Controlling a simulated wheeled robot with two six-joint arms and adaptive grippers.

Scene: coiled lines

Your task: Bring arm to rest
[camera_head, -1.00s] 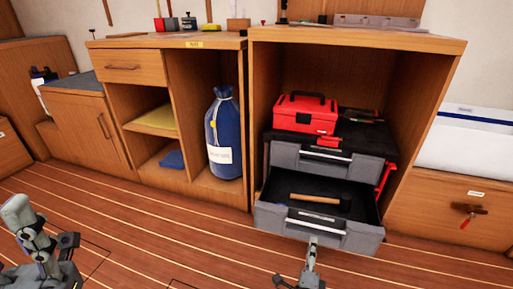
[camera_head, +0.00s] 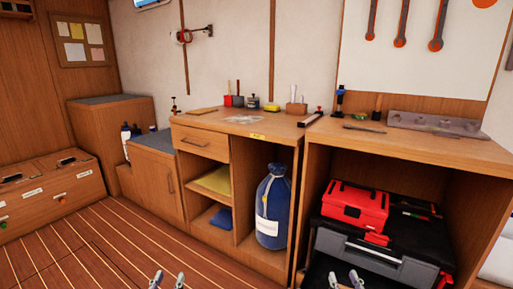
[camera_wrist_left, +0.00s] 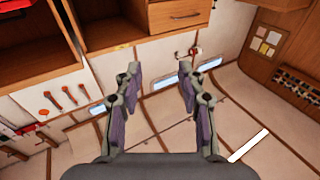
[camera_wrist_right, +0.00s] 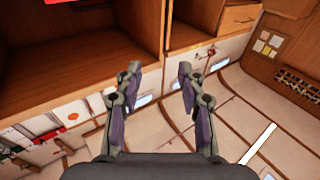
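My left gripper (camera_head: 168,281) shows only its fingertips at the bottom edge of the head view, over the wood floor in front of the shelves. Its two fingers stand apart with nothing between them in the left wrist view (camera_wrist_left: 160,85). My right gripper (camera_head: 343,280) also shows only its fingertips at the bottom edge, in front of the grey toolbox (camera_head: 372,262). In the right wrist view (camera_wrist_right: 160,85) its fingers are apart and empty. The arms behind the fingertips are out of the head view. Both wrist cameras see cabinets and walls at a tilt.
A red toolbox (camera_head: 355,204) sits on the grey toolbox inside the right cabinet. A blue bag (camera_head: 272,210) stands in the neighbouring compartment. The counter (camera_head: 405,143) carries small tools. Striped floor (camera_head: 85,255) lies clear at the left. The lower drawer is mostly out of view.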

